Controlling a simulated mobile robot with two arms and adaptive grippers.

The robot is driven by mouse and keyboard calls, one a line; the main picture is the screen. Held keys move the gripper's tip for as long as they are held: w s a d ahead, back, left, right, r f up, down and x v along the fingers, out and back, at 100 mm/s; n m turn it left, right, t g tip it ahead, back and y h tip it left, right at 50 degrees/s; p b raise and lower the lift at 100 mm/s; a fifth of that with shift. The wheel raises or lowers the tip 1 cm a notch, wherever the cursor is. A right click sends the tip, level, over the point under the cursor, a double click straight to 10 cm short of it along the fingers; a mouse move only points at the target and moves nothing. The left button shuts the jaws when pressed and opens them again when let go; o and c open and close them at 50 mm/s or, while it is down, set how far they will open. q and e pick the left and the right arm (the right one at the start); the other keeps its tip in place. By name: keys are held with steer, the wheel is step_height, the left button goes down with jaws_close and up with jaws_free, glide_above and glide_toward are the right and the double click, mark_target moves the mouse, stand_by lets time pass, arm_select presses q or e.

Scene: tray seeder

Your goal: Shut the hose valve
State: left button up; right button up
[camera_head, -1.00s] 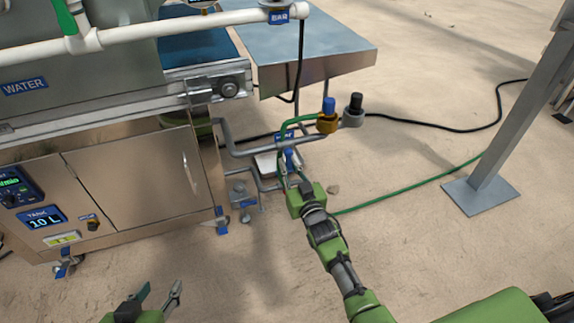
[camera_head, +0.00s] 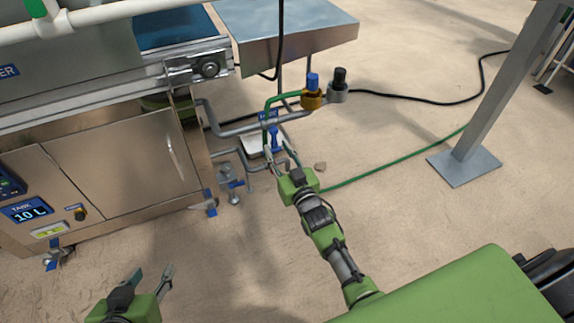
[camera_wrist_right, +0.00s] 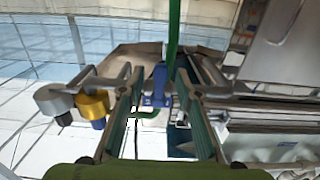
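The hose valve shows as a blue handle (camera_head: 274,140) on the grey pipework, beside the green hose and below a small blue label. In the right wrist view the blue handle (camera_wrist_right: 160,84) stands between my finger tips. My right gripper (camera_head: 279,152) is open, one finger on each side of the handle; the right wrist view shows the gripper (camera_wrist_right: 158,88) with a gap at each finger. I cannot tell whether either finger touches it. My left gripper (camera_head: 153,279) is open and empty at the lower left, away from the valve.
A brass fitting with a blue cap (camera_head: 312,95) and a grey one with a black cap (camera_head: 338,88) stand right of the valve. The steel seeder cabinet (camera_head: 120,170) is on the left. A post foot (camera_head: 464,167) and the green hose (camera_head: 390,162) lie right.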

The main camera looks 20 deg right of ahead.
steer(key=s, duration=0.8)
steer(key=shift+s+d, duration=0.15)
steer(key=shift+s, duration=0.25)
steer(key=shift+s, duration=0.1)
